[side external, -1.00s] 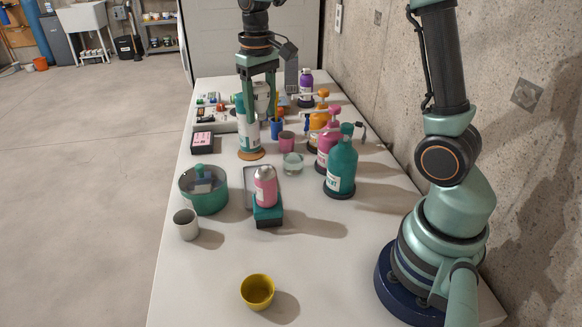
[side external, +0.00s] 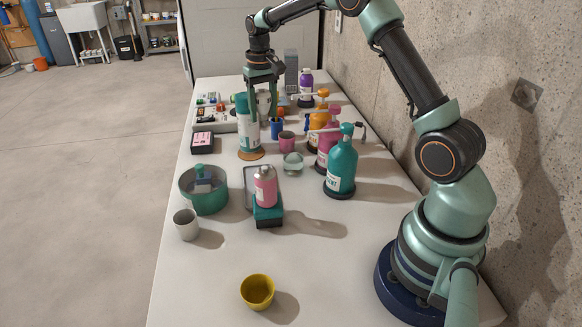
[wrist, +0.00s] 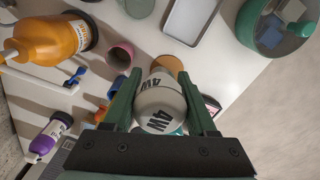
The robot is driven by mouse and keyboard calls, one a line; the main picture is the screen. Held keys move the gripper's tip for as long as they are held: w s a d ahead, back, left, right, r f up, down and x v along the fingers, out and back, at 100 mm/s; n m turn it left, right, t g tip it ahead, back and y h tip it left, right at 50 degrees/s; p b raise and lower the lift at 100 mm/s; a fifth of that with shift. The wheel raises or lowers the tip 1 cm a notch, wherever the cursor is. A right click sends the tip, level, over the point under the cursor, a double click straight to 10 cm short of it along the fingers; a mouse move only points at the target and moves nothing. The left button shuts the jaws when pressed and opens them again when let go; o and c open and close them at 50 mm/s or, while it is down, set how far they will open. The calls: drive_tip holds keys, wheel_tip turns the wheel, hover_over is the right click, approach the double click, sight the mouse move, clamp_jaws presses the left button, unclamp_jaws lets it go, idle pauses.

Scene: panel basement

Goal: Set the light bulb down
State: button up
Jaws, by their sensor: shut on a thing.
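In the side view my gripper (side external: 263,115) points down over the far half of the table, close to a white and teal bottle (side external: 248,135). The bulb is hard to make out there, largely hidden by the fingers and bottle. Whether the bulb touches anything below is not clear. An orange-brown round coaster (wrist: 170,64) shows just beyond the fingertips in the wrist view.
A blue cup (side external: 277,128), a pink cup (side external: 287,141) and pump bottles, including a green one (side external: 341,168), stand to the right. A black box (side external: 202,141) lies left. A green round bin (side external: 205,198) is nearer. The table (side external: 200,275) is clearer at the front.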

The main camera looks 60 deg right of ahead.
sight(266, 161)
wheel_tip(266, 161, down, 13)
drive_tip(key=shift+f, duration=0.1)
idle(0.4)
drive_tip(key=shift+f, duration=0.1)
drive_tip(key=o, duration=1.4)
